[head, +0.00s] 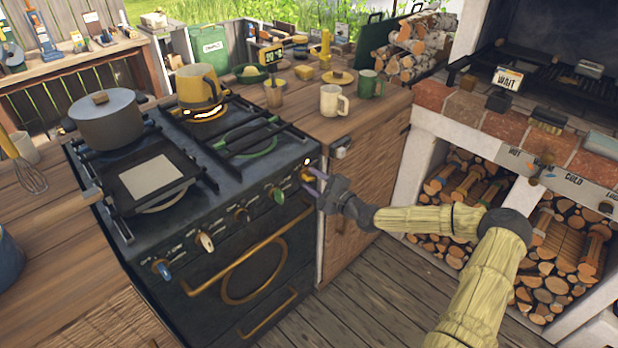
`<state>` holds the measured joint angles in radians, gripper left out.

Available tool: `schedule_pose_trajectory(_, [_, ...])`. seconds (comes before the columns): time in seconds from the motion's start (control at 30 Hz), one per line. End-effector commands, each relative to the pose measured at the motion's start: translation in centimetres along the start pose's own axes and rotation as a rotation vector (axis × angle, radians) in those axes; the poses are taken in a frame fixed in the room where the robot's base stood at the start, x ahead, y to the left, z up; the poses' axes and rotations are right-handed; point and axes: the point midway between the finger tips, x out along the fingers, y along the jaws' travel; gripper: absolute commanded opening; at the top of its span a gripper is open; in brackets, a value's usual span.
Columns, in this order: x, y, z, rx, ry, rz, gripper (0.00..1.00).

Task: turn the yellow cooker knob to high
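The black cooker (215,262) stands at the left with a row of knobs along its front. The yellow knob (305,175) is at the right end of that row, and it looks small and partly covered by my gripper (312,181). My gripper's fingers are at the knob, coming from the right. I cannot tell whether they touch it or how far they are closed. A small white light shows just above the knob. The knob's pointer and markings are too small to read.
Green (278,194), white (205,241) and blue (162,268) knobs sit further left. A yellow mug-like pot (198,88) stands over a glowing burner, near a grey pot (107,119). A wooden counter (360,110) is right of the cooker. The floor (365,290) in front is clear.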

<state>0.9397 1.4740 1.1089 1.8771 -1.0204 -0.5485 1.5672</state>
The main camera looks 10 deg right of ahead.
Motion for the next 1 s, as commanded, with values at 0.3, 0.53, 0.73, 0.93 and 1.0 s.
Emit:
schedule_pose_trajectory(0.3, [0.0, 0.0, 0.0, -0.001, 0.0, -0.001, 0.37])
schedule_pose_trajectory(0.53, [-0.6, -0.1, -0.1, -0.002, 0.001, -0.001, 0.37])
schedule_pose_trajectory(0.73, [-2.2, 0.0, 0.0, -0.002, 0.0, -0.001, 0.37])
schedule_pose_trajectory(0.93, [-3.9, 0.0, 0.0, -0.001, 0.0, -0.001, 0.37])
schedule_pose_trajectory(1.0, [-4.4, -0.1, -0.1, -0.001, 0.001, -0.002, 0.37])
